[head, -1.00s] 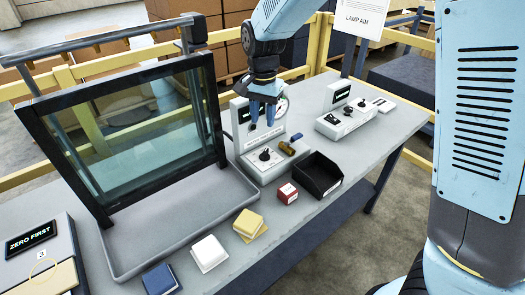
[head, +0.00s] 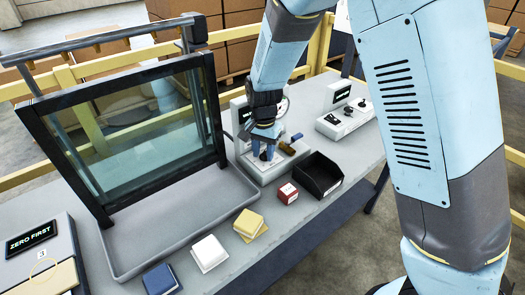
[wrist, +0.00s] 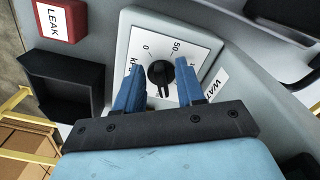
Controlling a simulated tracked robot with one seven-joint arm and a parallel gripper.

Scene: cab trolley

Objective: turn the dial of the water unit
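The water unit (head: 262,172) is a grey-white box on the bench with an upright gauge panel behind its flat top. Its dial (wrist: 160,73) is a black knob on a white scale plate, with "0" and "50" readable in the wrist view. My gripper (head: 264,152) points down over the dial and hides it in the head view. In the wrist view my gripper (wrist: 160,66) is open, its two blue fingers apart on either side of the knob. A gap shows between knob and fingers; I cannot tell how far down they reach.
A brass valve with blue handle (head: 296,137) sits close right of my gripper. A black bin (head: 334,184) and red box (head: 288,193) stand in front. A second unit (head: 345,122) is to the right. A glass-fronted frame over a grey tray (head: 178,222) stands left.

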